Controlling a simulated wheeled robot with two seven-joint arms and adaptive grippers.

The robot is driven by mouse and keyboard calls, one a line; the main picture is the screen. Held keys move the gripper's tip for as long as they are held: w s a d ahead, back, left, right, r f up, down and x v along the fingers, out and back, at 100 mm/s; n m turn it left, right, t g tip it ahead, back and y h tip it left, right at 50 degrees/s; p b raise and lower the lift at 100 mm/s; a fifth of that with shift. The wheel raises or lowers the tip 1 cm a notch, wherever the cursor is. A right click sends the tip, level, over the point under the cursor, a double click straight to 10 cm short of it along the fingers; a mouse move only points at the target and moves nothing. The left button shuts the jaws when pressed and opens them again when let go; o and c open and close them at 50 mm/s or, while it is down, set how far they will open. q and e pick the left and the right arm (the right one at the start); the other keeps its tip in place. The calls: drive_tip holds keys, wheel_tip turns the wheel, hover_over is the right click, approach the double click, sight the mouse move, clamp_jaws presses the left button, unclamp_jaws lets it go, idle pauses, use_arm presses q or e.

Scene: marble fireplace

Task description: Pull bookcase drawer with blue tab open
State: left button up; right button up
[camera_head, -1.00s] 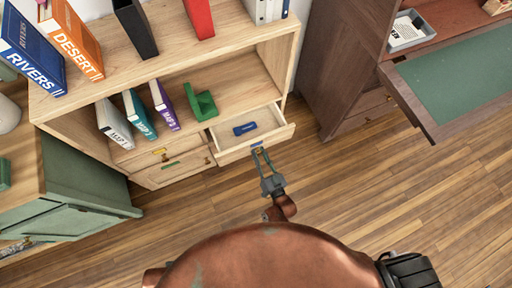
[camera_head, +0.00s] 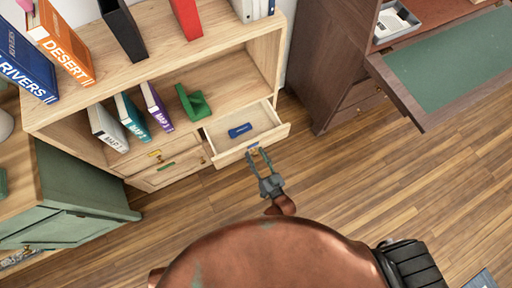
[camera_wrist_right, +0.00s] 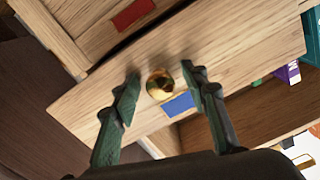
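The bookcase drawer with the blue tab (camera_head: 228,157) is pulled out from the lower right of the wooden bookcase, and its inside shows. A dark blue object (camera_head: 240,130) lies in it. My right gripper (camera_head: 256,154) is in front of the drawer face. In the right wrist view, its two fingers (camera_wrist_right: 160,82) are spread on either side of the round brass knob (camera_wrist_right: 160,86), with gaps to it. The blue tab (camera_wrist_right: 178,104) is beside the knob on the wooden front. My left gripper is not in view.
A drawer with a red tab (camera_wrist_right: 132,14) is next to the open one. Drawers with yellow (camera_head: 155,154) and green tabs (camera_head: 166,166) are shut at left. A dark desk (camera_head: 330,70) stands at right. The wooden floor (camera_head: 340,180) in front is clear.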

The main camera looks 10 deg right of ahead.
drive_tip(key=shift+r, duration=0.1)
wheel_tip(320, 180, up, 10)
drive_tip(key=shift+f, duration=0.1)
idle(0.5)
idle(0.4)
